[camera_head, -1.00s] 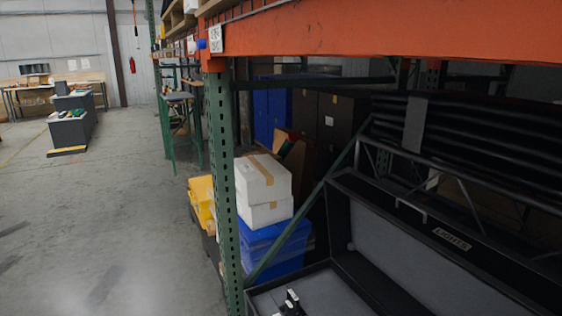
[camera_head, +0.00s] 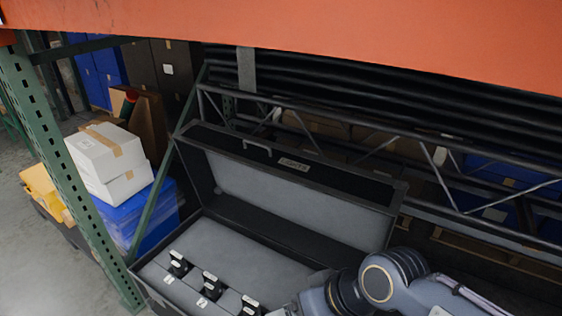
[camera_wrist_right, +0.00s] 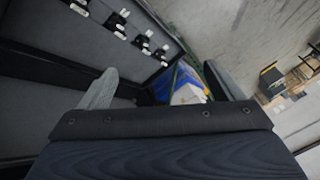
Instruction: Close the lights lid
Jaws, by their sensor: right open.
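The lights lid (camera_head: 315,202) stands open in the camera_head view, tilted up at the back of its black case, with grey lining, a handle and a label along its upper edge. The case's lower half (camera_head: 168,268) has a grey panel with several small black fixtures (camera_head: 210,284) in a row. My right arm covers its right front part. My right gripper (camera_wrist_right: 163,88) shows in the right wrist view, open with nothing between its fingers; fixtures (camera_wrist_right: 142,42) of the case show beyond it. Its fingertips are hidden in the camera_head view. My left gripper is in neither view.
An orange rack beam (camera_head: 330,38) crosses above the case. A green perforated upright (camera_head: 62,172) stands to the left. White boxes (camera_head: 105,158) sit on a blue bin (camera_head: 140,212) behind it. A dark metal truss (camera_head: 440,170) runs behind the lid.

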